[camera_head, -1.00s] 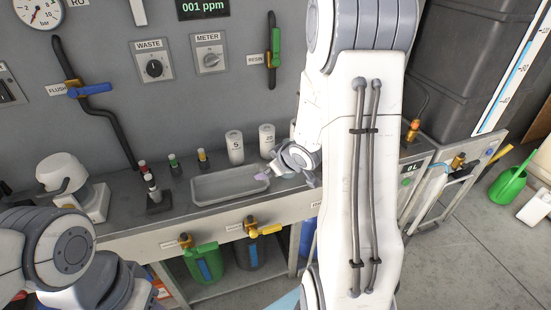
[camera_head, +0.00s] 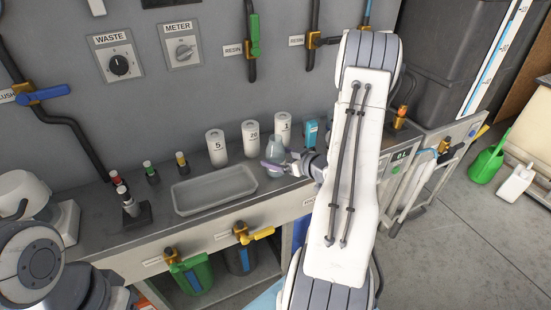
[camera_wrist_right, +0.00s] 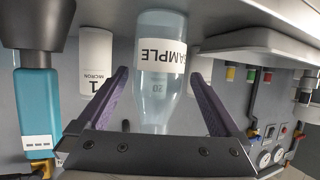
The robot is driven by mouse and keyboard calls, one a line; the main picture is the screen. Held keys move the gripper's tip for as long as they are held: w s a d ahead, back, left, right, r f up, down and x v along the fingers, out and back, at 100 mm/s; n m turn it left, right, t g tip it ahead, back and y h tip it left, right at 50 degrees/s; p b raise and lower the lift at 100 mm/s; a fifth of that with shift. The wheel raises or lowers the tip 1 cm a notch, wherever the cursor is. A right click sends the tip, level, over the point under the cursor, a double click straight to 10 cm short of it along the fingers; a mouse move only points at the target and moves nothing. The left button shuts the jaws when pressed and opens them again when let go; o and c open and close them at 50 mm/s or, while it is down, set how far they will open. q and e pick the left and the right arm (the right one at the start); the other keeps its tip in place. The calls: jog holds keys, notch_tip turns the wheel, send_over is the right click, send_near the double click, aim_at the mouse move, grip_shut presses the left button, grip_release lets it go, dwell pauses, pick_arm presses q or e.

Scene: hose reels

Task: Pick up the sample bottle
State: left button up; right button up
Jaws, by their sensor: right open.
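The sample bottle (camera_wrist_right: 166,28) is a translucent pale blue bottle with a white SAMPLE label, and it appears upside down in the right wrist view. In the head view the bottle (camera_head: 275,146) stands on the bench to the right of the grey tray, partly hidden by my gripper. My right gripper (camera_wrist_right: 158,76) is open, with one purple finger on each side of the bottle and visible gaps between. In the head view my right gripper (camera_head: 277,167) is low over the bench at the bottle. My left gripper is out of view; only left arm links show.
A grey tray (camera_head: 200,207) lies left of the bottle. White cartridges (camera_head: 216,148) and a blue box (camera_head: 311,133) stand behind and right of it. Small capped vials (camera_head: 151,172) stand left. Valve handles (camera_head: 258,235) stick out below the bench edge.

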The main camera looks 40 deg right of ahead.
aim_at(269, 153)
jog(key=x, duration=0.5)
jog(key=shift+w+d+r, duration=0.1)
jog(key=shift+d, duration=0.05)
jog(key=c, duration=1.5)
jog(key=shift+r, duration=0.15)
